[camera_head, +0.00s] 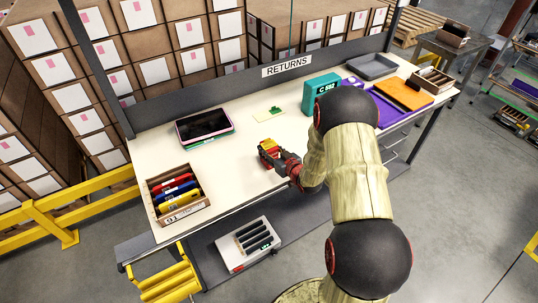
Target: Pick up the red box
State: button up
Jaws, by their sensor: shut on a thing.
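The red box (267,145), small with a yellow patch on top, is at the middle of the white returns table (225,170). My gripper (275,157) reaches it from the front right and is shut on it. The dark fingers hide part of the box. I cannot tell whether the box rests on the table or is lifted a little.
A carton of colored items (181,212) stands at the table's left front. A dark tablet-like thing (203,124) lies behind it. A teal box (320,92), purple tray (394,114) and orange folder (403,93) are to the right. A yellow-green piece (268,114) lies behind my gripper.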

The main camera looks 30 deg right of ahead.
grip_shut()
jog(key=shift+r, duration=0.15)
